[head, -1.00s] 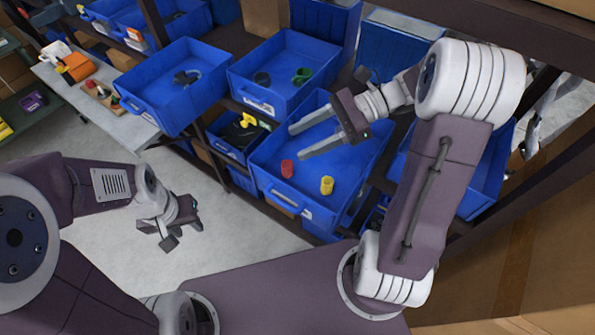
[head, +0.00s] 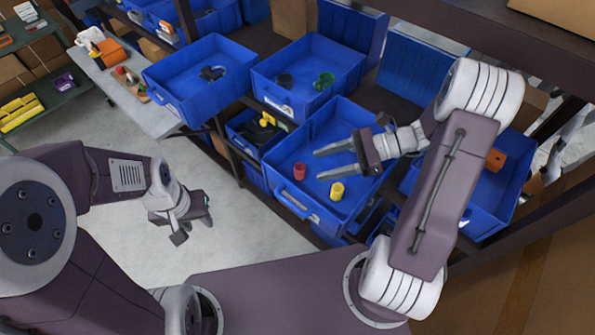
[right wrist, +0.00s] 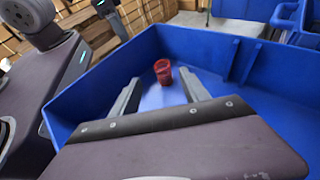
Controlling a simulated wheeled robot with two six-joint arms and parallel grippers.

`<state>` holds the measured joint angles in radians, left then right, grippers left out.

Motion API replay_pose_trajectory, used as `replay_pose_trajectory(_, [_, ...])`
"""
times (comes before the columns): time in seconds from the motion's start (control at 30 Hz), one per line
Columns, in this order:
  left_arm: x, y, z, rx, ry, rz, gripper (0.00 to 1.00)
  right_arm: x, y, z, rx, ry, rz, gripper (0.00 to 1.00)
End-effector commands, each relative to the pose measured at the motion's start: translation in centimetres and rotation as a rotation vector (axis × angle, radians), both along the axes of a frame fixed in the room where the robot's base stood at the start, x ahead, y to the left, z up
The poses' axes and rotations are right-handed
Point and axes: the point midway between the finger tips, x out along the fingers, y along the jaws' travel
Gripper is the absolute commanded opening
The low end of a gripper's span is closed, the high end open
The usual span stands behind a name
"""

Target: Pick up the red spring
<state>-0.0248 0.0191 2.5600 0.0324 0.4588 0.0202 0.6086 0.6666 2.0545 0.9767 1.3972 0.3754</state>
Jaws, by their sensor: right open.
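The red spring (head: 300,171) stands in a blue bin (head: 262,172), near its left side in the head view. In the right wrist view, the red spring (right wrist: 163,72) appears beyond and between my fingers, upright on the bin floor. My right gripper (head: 317,164) is open and empty, to the right of the spring and pointing at it, with a gap between. Its fingers also show in the right wrist view (right wrist: 160,88). My left gripper (head: 193,222) hangs over the floor outside the bin; its finger opening is too small to judge.
A yellow spring (head: 337,191) stands in the same bin, right of the red one. Bins behind hold a green part (head: 324,81) and dark parts. A bin at right holds an orange block (head: 495,159). The bin walls surround the red spring.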

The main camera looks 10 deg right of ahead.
Motion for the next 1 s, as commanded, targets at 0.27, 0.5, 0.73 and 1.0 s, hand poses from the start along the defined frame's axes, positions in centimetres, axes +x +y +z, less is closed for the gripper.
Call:
replay_pose_trajectory(0.27, [0.0, 0.0, 0.4, 0.0, 0.0, 0.0, 0.36, 0.2, 1.8, -0.5, 0.002, 0.002, 0.001, 0.54])
replay_pose_trajectory(0.5, [0.0, 0.0, 0.9, 0.0, 0.0, 0.0, 0.36, 0.5, 5.0, -2.0, 0.0, 0.001, 0.001, 0.54])
replay_pose_trajectory(0.73, [0.0, 0.0, 0.9, 0.0, 0.0, 0.0, 0.36, 0.6, 5.1, -2.1, -0.001, -0.001, -0.002, 0.51])
replay_pose_trajectory(1.0, [0.0, 0.0, 0.9, 0.0, 0.0, 0.0, 0.36, 0.6, 5.1, -2.1, 0.0, -0.001, -0.002, 0.0])
